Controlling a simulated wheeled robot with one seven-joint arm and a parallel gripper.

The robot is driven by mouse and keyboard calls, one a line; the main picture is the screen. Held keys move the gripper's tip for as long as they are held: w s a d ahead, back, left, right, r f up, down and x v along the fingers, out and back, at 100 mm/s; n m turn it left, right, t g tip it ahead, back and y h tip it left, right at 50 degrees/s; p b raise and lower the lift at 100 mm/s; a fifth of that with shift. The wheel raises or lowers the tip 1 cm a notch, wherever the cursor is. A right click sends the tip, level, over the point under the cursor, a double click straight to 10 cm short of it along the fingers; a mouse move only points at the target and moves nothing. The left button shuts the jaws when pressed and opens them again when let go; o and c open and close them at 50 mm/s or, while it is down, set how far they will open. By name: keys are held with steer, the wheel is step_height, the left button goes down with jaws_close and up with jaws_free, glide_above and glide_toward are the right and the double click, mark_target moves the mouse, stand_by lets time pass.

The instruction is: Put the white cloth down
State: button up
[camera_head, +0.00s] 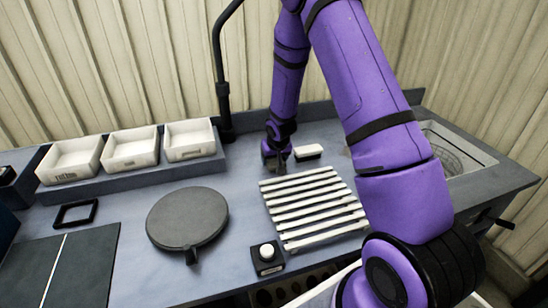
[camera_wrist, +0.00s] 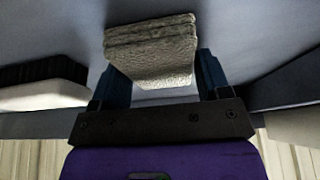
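The white cloth (camera_wrist: 152,50) is a folded, textured, greyish-white pad in the wrist view. It sits between the two blue fingers of my gripper (camera_wrist: 160,72), which appear to press on its sides. In the head view my gripper (camera_head: 277,160) points down low over the blue-grey worktop, behind the slatted white rack. The cloth is mostly hidden there by the gripper, and I cannot tell whether it touches the worktop.
A brush (camera_head: 308,152) lies just right of the gripper; it also shows in the wrist view (camera_wrist: 45,85). The slatted rack (camera_head: 312,207) is in front. A round dark plate (camera_head: 187,217), white bins (camera_head: 131,149) and a black post (camera_head: 222,95) stand left. A sink (camera_head: 455,150) is right.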

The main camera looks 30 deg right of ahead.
steer(key=shift+o, duration=1.4)
